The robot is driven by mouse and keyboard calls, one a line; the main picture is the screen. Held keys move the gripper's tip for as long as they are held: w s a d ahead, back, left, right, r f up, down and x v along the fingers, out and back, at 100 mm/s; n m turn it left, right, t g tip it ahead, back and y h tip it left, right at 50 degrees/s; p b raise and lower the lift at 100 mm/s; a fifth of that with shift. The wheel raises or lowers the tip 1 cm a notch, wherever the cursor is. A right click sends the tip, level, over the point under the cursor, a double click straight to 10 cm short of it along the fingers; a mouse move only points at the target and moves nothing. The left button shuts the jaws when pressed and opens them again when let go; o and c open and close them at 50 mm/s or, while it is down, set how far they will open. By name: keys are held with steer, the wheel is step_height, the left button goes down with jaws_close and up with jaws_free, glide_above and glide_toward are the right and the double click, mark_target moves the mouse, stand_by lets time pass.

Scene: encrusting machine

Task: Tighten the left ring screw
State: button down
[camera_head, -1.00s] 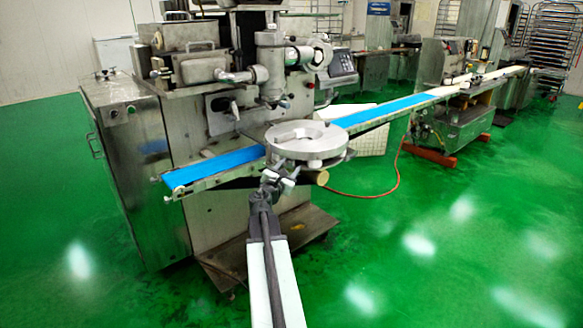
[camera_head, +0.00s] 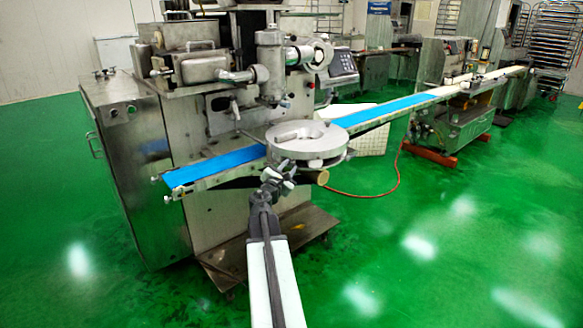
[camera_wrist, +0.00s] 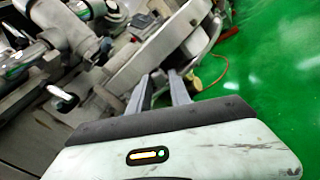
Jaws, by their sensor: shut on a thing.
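The round metal ring (camera_head: 307,134) sits at the front of the encrusting machine, over the blue belt; its rim also fills the upper middle of the wrist view (camera_wrist: 150,62). My gripper (camera_head: 278,172) is at the ring's lower left edge, just below the rim. In the wrist view its two fingers (camera_wrist: 165,76) reach up to the ring's underside, close together. The gripper is shut on the left ring screw, which the fingers and the low detail mostly hide.
A tan round end (camera_head: 322,178) sticks out just right of my gripper. The blue conveyor belt (camera_head: 212,168) runs left and right past the ring. A red hose (camera_head: 398,178) lies on the green floor, which is open in front.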

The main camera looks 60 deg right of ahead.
steer(key=m, duration=0.4)
steer(key=shift+s+m, duration=0.35)
steer(key=shift+m, duration=0.05)
steer(key=m, duration=0.4)
steer(key=shift+f+m, duration=0.1)
steer(key=shift+m, duration=0.2)
steer(key=m, duration=0.3)
steer(key=shift+m, duration=0.3)
steer(key=m, duration=0.8)
steer(key=shift+d, duration=0.1)
steer(key=m, duration=0.4)
steer(key=shift+m, duration=0.3)
steer(key=m, duration=0.4)
steer(key=shift+w, duration=0.1)
steer(key=shift+m, duration=2.1)
